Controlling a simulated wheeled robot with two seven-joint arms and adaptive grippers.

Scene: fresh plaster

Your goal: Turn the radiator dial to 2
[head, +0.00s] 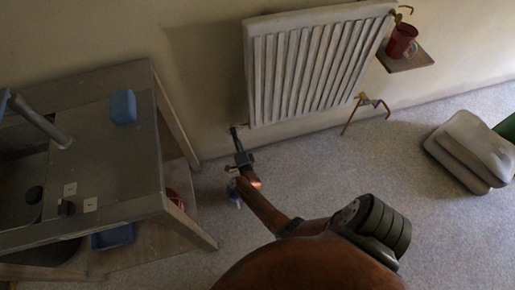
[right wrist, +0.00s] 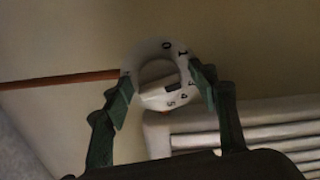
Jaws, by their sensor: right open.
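The white radiator (head: 312,62) hangs on the wall in the head view, and its end shows at lower right in the right wrist view (right wrist: 225,118). The round white dial (right wrist: 158,84) is in the middle of the right wrist view, with dark figures around its right side; 0 and 1 show near the top. I cannot tell which figure it is set to. My right gripper (right wrist: 160,78) is open, with its green fingers on either side of the dial; I cannot tell if they touch it. In the head view my right gripper (head: 236,138) is by the radiator's lower left corner.
A grey sink bench (head: 110,150) with a blue sponge (head: 123,107) stands at left. A red mug (head: 402,41) sits on a small wall shelf (head: 408,63) right of the radiator. Grey cushions (head: 470,150) lie at right.

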